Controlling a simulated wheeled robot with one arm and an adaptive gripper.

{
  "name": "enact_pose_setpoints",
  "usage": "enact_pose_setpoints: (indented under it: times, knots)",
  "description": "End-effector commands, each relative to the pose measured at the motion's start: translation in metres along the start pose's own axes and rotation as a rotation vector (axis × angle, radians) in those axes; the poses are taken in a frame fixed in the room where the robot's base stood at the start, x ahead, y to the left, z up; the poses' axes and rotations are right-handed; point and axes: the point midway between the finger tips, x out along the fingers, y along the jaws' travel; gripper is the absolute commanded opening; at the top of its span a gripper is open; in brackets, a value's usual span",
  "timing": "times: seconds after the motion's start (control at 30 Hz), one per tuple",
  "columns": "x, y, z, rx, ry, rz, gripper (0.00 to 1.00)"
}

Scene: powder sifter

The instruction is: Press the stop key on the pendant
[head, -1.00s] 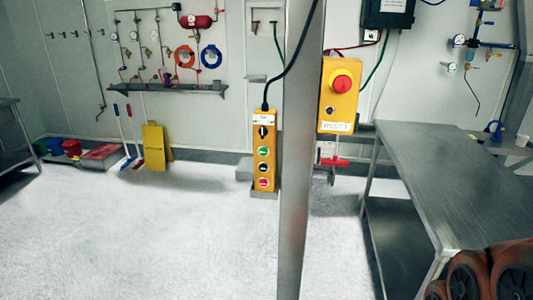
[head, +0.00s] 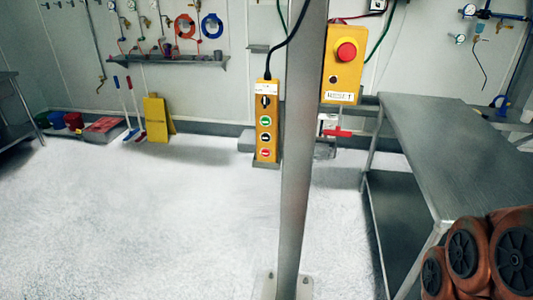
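The yellow pendant (head: 266,130) hangs upright beside the left side of a metal post, with a black cable running up from its top. It has a black selector near the top, a green key (head: 265,121), a black key (head: 265,137) and a red key (head: 265,153) at the bottom. The key markings are too small to read; the red one looks like the stop key. My gripper is not in view. Orange-brown parts with black round caps at the lower right seem to be my arm.
The metal post (head: 298,170) stands on a floor plate. Right of it is a yellow box (head: 342,80) with a red mushroom button (head: 346,52). A steel table (head: 450,150) stands at right. Yellow floor sign (head: 157,118) stands back left. The white floor at left is clear.

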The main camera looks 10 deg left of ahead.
Motion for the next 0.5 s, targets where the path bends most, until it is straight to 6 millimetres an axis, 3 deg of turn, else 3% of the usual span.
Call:
enact_pose_setpoints:
  times: [0.03,0.3,0.5]
  knots:
    - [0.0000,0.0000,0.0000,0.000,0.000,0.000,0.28]
    - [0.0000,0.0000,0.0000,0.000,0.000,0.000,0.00]
    - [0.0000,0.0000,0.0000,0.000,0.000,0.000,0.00]
